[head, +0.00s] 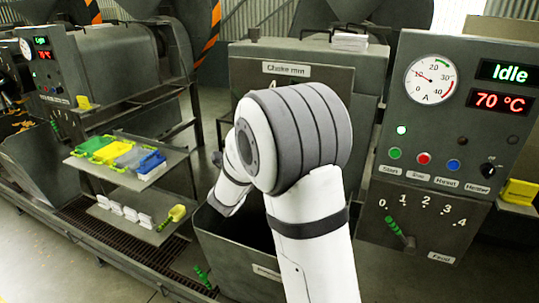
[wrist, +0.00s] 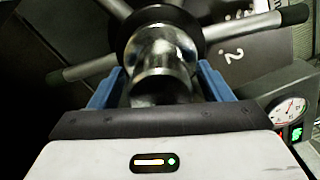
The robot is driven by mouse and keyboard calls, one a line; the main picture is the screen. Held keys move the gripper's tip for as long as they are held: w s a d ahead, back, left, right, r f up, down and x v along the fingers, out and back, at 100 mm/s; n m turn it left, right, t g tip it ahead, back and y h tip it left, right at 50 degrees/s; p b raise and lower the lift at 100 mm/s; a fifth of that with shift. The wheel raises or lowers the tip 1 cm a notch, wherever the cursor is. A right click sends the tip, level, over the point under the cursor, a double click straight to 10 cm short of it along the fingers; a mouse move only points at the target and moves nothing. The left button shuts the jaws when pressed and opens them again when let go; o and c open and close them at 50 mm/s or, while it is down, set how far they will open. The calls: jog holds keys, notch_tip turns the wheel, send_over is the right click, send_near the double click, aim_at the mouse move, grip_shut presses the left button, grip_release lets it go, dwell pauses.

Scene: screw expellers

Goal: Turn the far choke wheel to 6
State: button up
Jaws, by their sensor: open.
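In the wrist view, a choke wheel shows a dark round hub (wrist: 190,25), grey spokes with bar-like ends, and a shiny metal centre piece (wrist: 162,60). My gripper (wrist: 158,80) is open, with its blue fingers to the left and right of that centre piece. I cannot tell whether they touch it. A printed 2 shows on the dark plate (wrist: 255,50) behind the wheel. In the head view, a "Choke mm" label (head: 286,69) is above my arm. My arm hides most of the panel below it, and my gripper is hidden there. The wheel's setting is not readable.
The right control panel (head: 455,110) reads Idle and 70 °C, above a green feed lever (head: 400,234). A side shelf (head: 125,165) holds coloured trays, left of my arm. An open dark bin (head: 235,245) stands below my arm. A gauge (wrist: 289,110) shows at the wrist view's right.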

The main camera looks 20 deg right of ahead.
jog(key=shift+a, duration=0.1)
jog(key=b+v, duration=0.2)
jog(key=v, duration=0.5)
jog(key=shift+s+a, duration=0.2)
jog(key=shift+s, duration=0.1)
jog(key=shift+d, duration=0.1)
jog(key=s+d+f+m+g+y+b, duration=0.1)
jog(key=s+d+f+m+g, duration=0.2)
jog(key=s+m, duration=0.35)
jog(key=s+d+f+m+g+y, duration=0.1)
jog(key=s+d+m+g, duration=0.1)
jog(key=s+m+g, duration=0.35)
jog(key=s+d+f+m+g+y+b, duration=0.1)
jog(key=s+d+f+m+g, duration=0.15)
jog(key=s+m, duration=0.6)
jog(key=s+a+f+m+y, duration=0.1)
jog(key=s+a+m+y, duration=0.2)
jog(key=m, duration=0.7)
jog(key=s+a+f+m+t+y+b, duration=0.1)
jog(key=s+a+m+y, duration=0.3)
jog(key=m, duration=0.6)
jog(key=a+y, duration=0.2)
jog(key=a, duration=0.1)
jog(key=shift+b, duration=0.3)
